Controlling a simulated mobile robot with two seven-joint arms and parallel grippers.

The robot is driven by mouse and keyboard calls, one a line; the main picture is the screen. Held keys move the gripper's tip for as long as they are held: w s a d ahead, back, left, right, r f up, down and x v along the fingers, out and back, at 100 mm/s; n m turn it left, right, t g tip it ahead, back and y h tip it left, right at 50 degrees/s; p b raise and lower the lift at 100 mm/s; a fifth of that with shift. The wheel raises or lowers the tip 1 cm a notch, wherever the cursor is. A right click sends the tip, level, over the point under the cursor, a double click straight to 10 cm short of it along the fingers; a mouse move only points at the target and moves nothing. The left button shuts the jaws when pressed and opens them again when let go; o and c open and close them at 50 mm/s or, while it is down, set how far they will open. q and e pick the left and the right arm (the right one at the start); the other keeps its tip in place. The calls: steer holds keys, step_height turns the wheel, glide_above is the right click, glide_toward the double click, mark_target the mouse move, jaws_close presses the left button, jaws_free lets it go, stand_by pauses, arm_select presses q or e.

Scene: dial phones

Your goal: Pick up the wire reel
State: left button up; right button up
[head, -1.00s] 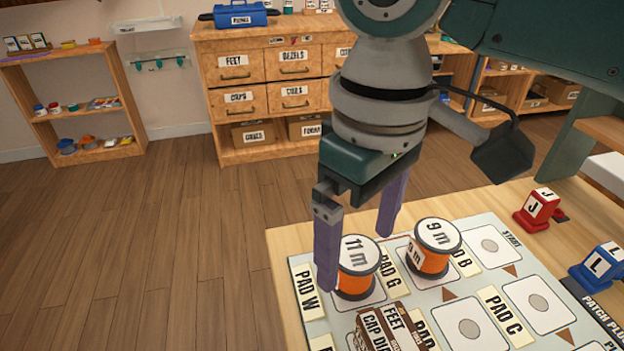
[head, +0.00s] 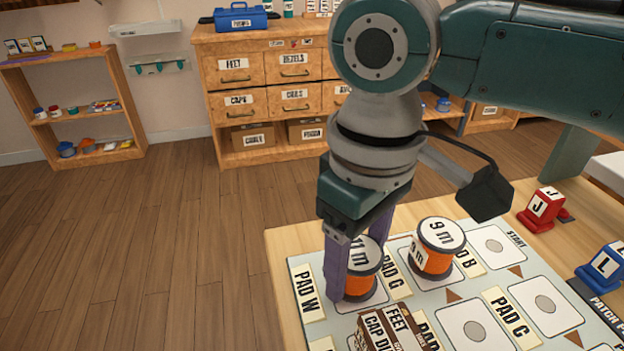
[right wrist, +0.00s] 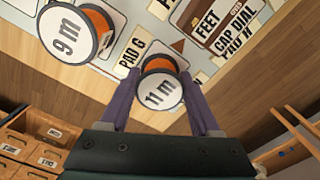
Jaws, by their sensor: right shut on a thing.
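The wire reel marked 11 m (head: 361,283) is an orange spool with white-topped dark flanges, upright on the board beside the PAD G label. It also shows in the right wrist view (right wrist: 160,90). My right gripper (head: 352,290) is shut on this reel, with one purple finger on each side of it. In the head view the near finger and the wrist hide part of the reel. A second wire reel marked 9 m (head: 435,247) stands just to its right, apart from the gripper, and shows in the right wrist view (right wrist: 76,32). My left gripper is not in view.
The pale board (head: 402,313) with printed pads lies on the wooden table (head: 284,265). A brown box marked FEET and CAP DIAL (head: 388,328) stands close in front of the gripped reel. A red J block (head: 541,207) and blue L block (head: 604,264) sit at right.

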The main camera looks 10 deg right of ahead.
steer(key=c, duration=0.6)
steer(key=shift+r, duration=0.1)
